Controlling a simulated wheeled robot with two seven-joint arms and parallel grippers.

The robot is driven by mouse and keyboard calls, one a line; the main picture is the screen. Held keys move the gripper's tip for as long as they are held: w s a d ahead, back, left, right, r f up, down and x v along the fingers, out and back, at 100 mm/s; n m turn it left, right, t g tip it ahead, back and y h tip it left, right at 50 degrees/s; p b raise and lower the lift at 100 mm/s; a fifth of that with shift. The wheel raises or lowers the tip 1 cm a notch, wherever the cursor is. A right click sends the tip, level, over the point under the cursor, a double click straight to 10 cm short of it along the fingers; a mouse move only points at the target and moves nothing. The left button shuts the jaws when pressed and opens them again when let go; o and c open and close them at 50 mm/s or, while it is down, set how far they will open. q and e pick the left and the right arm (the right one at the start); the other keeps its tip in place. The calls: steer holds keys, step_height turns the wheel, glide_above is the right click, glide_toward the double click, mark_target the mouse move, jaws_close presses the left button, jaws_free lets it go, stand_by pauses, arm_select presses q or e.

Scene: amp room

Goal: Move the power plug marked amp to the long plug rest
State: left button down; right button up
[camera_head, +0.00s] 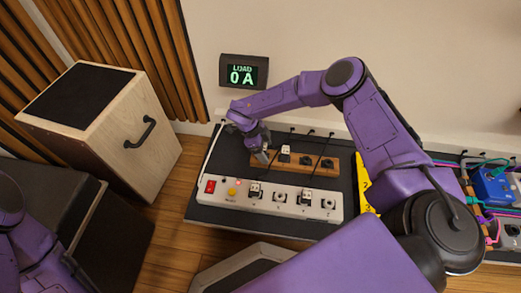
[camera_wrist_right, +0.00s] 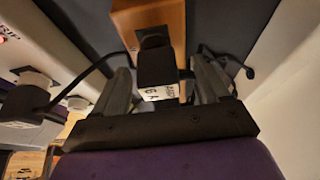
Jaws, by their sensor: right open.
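My right gripper (camera_head: 260,148) is low over the left end of a long wooden plug rest (camera_head: 331,165) in the head view. In the right wrist view, my right gripper (camera_wrist_right: 165,92) is open. A black plug (camera_wrist_right: 155,68) with a white label stands between its fingers, with gaps on both sides. The label seems to read AMP, but it is turned and partly unclear. This plug is at the wooden rest (camera_wrist_right: 176,16); how deep it sits is hidden. A white-topped plug (camera_head: 284,153) and dark pieces stand farther along the rest. My left gripper is out of view.
A white power strip (camera_head: 230,199) with a red switch and several sockets lies in front of the rest; two plugs (camera_head: 254,189) (camera_head: 306,197) stand in it. Black cords run behind the rest. A wooden box (camera_head: 150,150) stands left.

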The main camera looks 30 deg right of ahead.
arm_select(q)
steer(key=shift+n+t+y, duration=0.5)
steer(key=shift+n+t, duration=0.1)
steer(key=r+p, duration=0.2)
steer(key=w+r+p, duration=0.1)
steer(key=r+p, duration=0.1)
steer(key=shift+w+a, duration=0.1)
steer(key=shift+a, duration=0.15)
arm_select(e)
steer(key=v, duration=1)
steer(key=shift+r, duration=0.25)
steer(key=shift+a, duration=0.1)
